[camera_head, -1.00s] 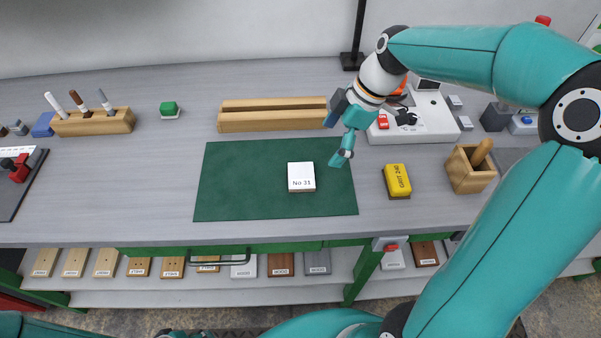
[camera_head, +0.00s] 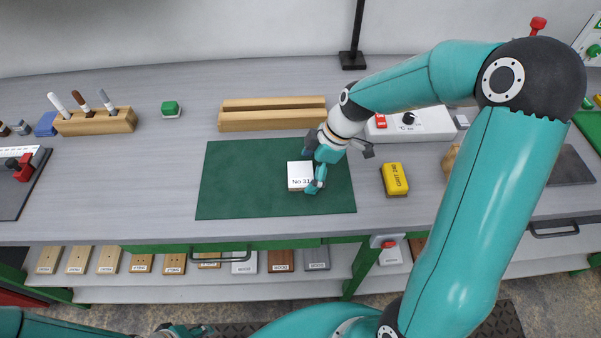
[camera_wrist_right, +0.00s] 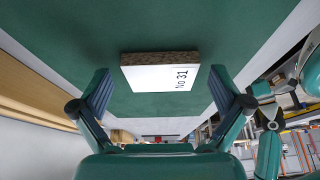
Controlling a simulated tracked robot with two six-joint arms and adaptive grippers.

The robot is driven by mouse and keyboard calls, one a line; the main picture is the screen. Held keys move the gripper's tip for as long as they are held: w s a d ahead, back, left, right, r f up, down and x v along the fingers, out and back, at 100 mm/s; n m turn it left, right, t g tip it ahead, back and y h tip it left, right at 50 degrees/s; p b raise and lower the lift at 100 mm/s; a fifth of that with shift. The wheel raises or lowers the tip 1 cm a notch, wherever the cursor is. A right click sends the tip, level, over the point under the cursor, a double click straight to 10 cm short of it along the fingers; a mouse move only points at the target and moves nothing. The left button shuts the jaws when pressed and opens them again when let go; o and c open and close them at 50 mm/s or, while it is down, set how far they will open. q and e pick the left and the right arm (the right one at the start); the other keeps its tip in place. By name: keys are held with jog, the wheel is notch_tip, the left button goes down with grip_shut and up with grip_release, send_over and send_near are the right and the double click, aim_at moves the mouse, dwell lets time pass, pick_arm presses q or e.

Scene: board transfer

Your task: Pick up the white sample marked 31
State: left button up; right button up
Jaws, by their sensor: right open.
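The white sample marked "No 31" (camera_head: 299,174) lies flat on the green mat (camera_head: 238,180) in the head view. It also shows in the right wrist view (camera_wrist_right: 155,78), with its white face and a brown speckled edge. My right gripper (camera_head: 316,178) is at the sample's right side in the head view and partly covers its edge. In the right wrist view my right gripper (camera_wrist_right: 162,92) is open, one finger to each side of the sample, with gaps between.
A yellow grit block (camera_head: 395,178) lies right of the mat. A slotted wooden rack (camera_head: 250,121) stands behind the mat. The mat's left half is clear.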

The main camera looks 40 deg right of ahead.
jog(key=c, duration=1.1)
jog(key=shift+r, duration=0.1)
